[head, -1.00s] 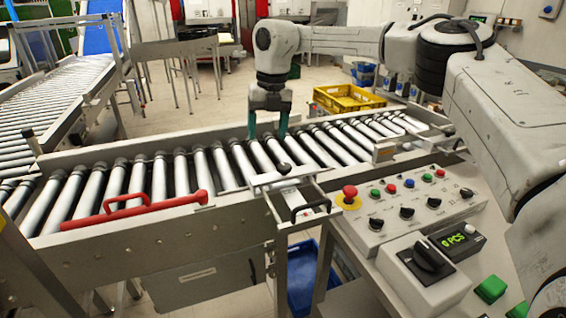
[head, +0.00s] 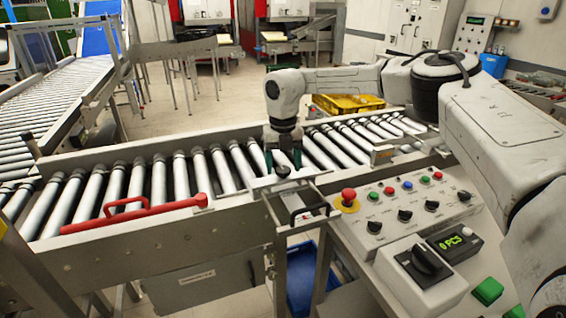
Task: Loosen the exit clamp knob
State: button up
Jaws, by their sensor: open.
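The exit clamp knob (head: 283,171) is a small dark knob on top of a metal clamp bracket (head: 262,183) at the near rail of the roller conveyor. My gripper (head: 283,161) points straight down over the knob, with its two teal-dark fingers apart on either side of it. The fingertips are at about the knob's height; I cannot tell whether they touch it. A metal frame with a black handle (head: 310,213) sticks out towards the front, just below and right of the knob.
A red handle bar (head: 135,214) lies along the near rail at left. The control panel with a red emergency button (head: 348,194) and several coloured buttons is at right. A black rotary switch box (head: 425,265) stands in front. A yellow crate (head: 347,104) is behind the conveyor.

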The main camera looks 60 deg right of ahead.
jog(key=shift+f, duration=0.1)
jog(key=shift+c, duration=0.4)
jog(key=c, duration=1)
jog(key=n+p, duration=0.2)
jog(key=n, duration=0.1)
jog(key=shift+n, duration=0.3)
jog(key=n+p, duration=0.1)
jog(key=n, duration=0.4)
jog(key=shift+n, duration=0.3)
jog(key=n+p, duration=0.1)
jog(key=n, duration=0.3)
jog(key=shift+n, duration=2.3)
